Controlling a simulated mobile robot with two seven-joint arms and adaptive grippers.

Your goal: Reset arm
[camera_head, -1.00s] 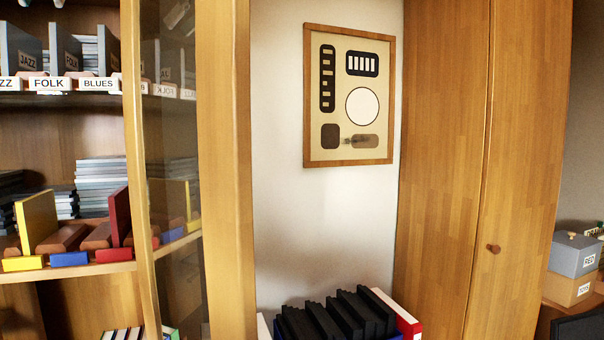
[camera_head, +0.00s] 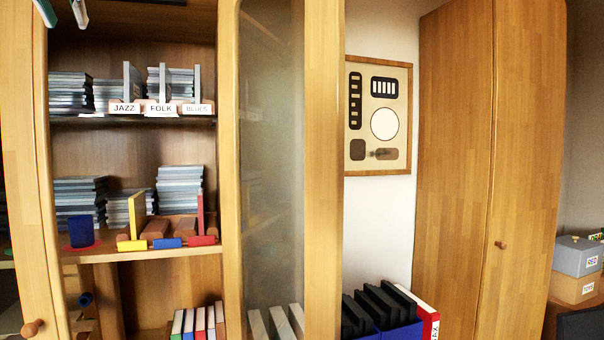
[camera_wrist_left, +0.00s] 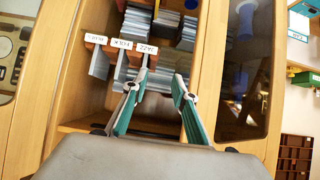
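My left gripper (camera_head: 62,12) shows only as two teal-and-pale fingers at the top left edge of the head view, in front of the upper part of the shelf cabinet. In the left wrist view the left gripper (camera_wrist_left: 158,104) has its two teal fingers spread wide with nothing between them. The wrist view looks upside down, with the shelf labels (camera_wrist_left: 121,43) inverted beyond the fingers. The fingers look clear of the shelf, though their exact distance is hard to tell. My right gripper is not in view.
The cabinet holds JAZZ, FOLK and BLUES labels (camera_head: 161,108), grey stacks (camera_head: 180,187), coloured blocks (camera_head: 167,242) and a blue cup (camera_head: 81,231). A glass door (camera_head: 270,170) stands to its right. A framed panel (camera_head: 378,115) hangs beside a wardrobe (camera_head: 487,160). Boxes (camera_head: 577,256) stand far right.

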